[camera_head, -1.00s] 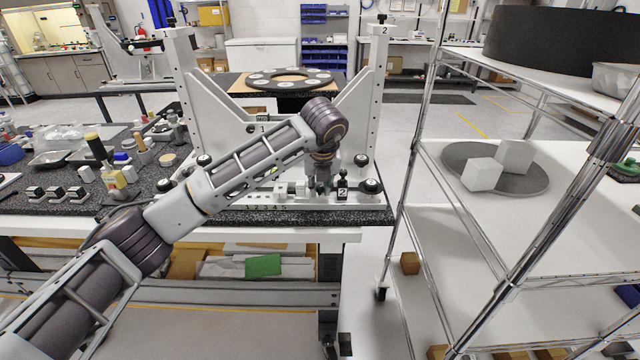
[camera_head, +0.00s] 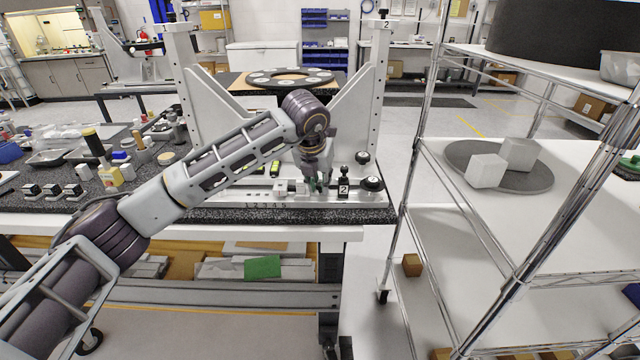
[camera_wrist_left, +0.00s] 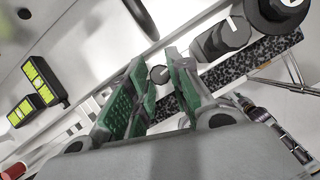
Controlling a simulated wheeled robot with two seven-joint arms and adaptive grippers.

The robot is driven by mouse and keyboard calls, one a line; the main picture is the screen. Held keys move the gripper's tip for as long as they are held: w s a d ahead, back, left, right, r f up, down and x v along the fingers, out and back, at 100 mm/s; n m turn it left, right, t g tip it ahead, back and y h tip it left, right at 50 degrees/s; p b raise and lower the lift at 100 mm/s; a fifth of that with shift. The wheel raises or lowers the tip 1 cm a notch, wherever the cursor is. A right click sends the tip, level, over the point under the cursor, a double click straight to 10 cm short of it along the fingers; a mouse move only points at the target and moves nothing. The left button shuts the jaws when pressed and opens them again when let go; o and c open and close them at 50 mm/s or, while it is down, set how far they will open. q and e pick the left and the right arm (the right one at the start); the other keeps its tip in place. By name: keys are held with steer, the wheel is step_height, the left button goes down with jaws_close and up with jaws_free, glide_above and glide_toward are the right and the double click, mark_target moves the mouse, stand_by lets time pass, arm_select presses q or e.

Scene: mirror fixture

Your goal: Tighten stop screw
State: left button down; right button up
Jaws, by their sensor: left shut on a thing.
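My left gripper (camera_head: 315,184) reaches down to the front rail of the white mirror fixture (camera_head: 206,105), just left of a black block labelled 2 (camera_head: 343,187). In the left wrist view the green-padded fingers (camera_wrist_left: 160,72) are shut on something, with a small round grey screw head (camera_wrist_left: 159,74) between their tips. I take this for the stop screw; its shaft is hidden by the fingers. The labelled block's numeral is not readable in the wrist view. My right gripper is not in view.
Black knobs (camera_head: 372,184) stand right of the gripper, close to it. A black ring plate (camera_head: 290,77) is behind the fixture's frame. Small parts and bottles (camera_head: 113,176) crowd the bench to the left. A wire shelf rack (camera_head: 455,190) stands at the right.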

arm_select(q)
steer(key=shift+m, duration=0.6)
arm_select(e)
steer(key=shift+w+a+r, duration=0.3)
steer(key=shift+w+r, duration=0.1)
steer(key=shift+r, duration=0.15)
arm_select(q)
steer(key=shift+h, duration=0.3)
steer(key=c, duration=1.6)
jaws_free()
steer(key=shift+o, duration=0.2)
steer(key=shift+n, duration=0.4)
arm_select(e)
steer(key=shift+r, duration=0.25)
